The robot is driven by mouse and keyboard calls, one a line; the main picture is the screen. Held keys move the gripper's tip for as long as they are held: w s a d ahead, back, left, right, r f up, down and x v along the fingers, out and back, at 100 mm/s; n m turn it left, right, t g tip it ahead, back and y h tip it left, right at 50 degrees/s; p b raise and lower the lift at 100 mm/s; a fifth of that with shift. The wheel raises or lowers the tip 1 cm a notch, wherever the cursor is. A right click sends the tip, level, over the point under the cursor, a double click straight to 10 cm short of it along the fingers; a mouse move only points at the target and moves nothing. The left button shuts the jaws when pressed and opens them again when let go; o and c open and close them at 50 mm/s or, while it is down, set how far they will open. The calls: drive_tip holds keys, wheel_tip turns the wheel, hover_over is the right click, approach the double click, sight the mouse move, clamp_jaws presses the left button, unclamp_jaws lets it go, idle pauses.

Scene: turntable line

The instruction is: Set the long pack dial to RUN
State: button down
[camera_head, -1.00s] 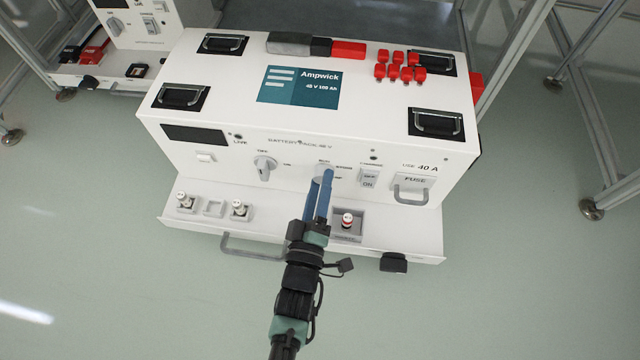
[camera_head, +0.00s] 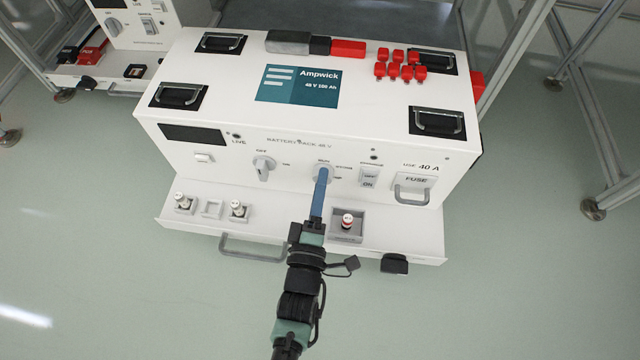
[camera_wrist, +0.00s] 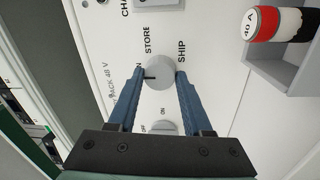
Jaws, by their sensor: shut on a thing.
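The long white battery pack (camera_head: 240,112) stands in the middle of the head view. Its grey round pack dial (camera_head: 329,174) is on the front face, with RUN, STORE and SHIP marked around it. My gripper (camera_head: 321,178) reaches it from below, shut on the dial. In the wrist view the dial (camera_wrist: 158,76) sits between the two blue fingertips. A dark pointer line on it points left, toward a label ending in N, which the left finger partly covers. STORE is above the dial and SHIP is to its right.
A second dial (camera_head: 263,168) marked OFF and ON is left of mine. A rocker switch (camera_head: 368,178) and a FUSE drawer (camera_head: 413,189) are to the right. The drawer shelf (camera_head: 275,232) below holds a red-and-white fuse (camera_head: 347,221). Metal frames stand behind.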

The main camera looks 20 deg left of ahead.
drive_tip(key=shift+c, duration=1.6)
unclamp_jaws()
drive_tip(key=shift+s, duration=0.1)
drive_tip(key=p+v, duration=0.5)
drive_tip(key=v, duration=0.8)
drive_tip(key=shift+p, duration=0.3)
